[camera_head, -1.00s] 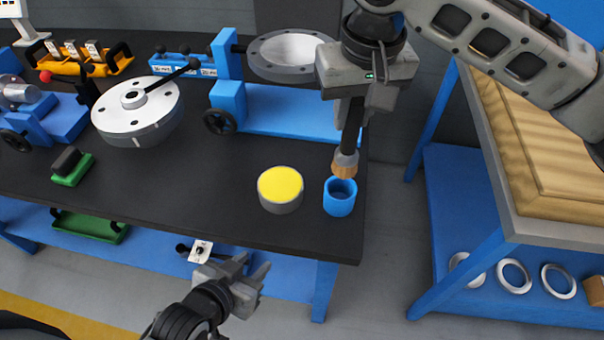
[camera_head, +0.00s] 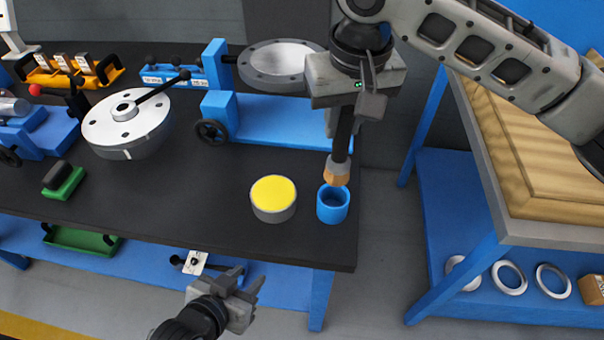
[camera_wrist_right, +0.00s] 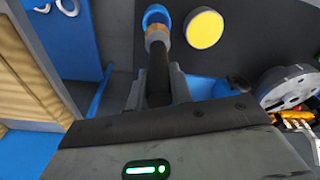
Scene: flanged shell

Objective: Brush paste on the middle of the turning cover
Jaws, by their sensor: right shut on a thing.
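My right gripper (camera_head: 343,125) is shut on a dark-handled brush (camera_head: 337,172) with tan bristles pointing down. The bristles are at the rim of a blue cup (camera_head: 333,206); I cannot tell if they touch it. In the right wrist view the brush (camera_wrist_right: 157,75) overlaps the cup (camera_wrist_right: 156,12). A round tin with yellow top (camera_head: 273,194) stands left of the cup. A grey flanged ring (camera_head: 256,78) sits in a blue stand with a handwheel. A pale disc with a hub and black rod (camera_head: 126,125) lies further left; I cannot tell which is the cover. My left gripper (camera_head: 245,282) is open and empty, before the table.
The black table (camera_head: 190,205) has clear room at its front middle. A green-based block (camera_head: 64,182) and blue and orange racks (camera_head: 72,72) stand on it. At right is a blue-framed bench with a wooden top (camera_head: 530,170) and rings on its lower shelf.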

